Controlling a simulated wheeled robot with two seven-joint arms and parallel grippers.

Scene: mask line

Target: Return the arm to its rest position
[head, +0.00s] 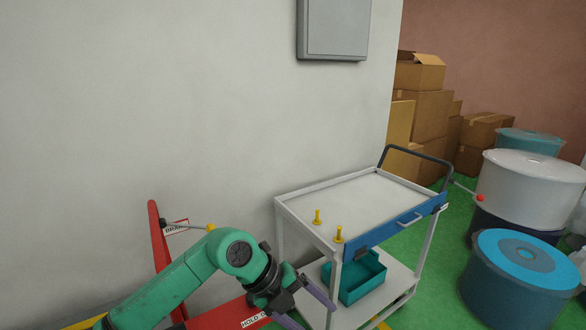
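My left arm (165,291) is green and reaches in from the bottom left. My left gripper (314,312) is at the bottom centre, with two purple fingers spread apart and nothing visible between them. Its lower finger is partly cut off by the picture's bottom edge. It appears in front of the lower left part of a white cart. My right arm and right gripper are not in view.
The white cart (345,203) has yellow pegs and a teal bin (362,279) on its lower shelf. A red frame (158,240) with a yellow-knobbed lever (188,226) stands behind my arm. Drums (521,262) and cardboard boxes (431,113) are at right. Green floor shows between cart and drums.

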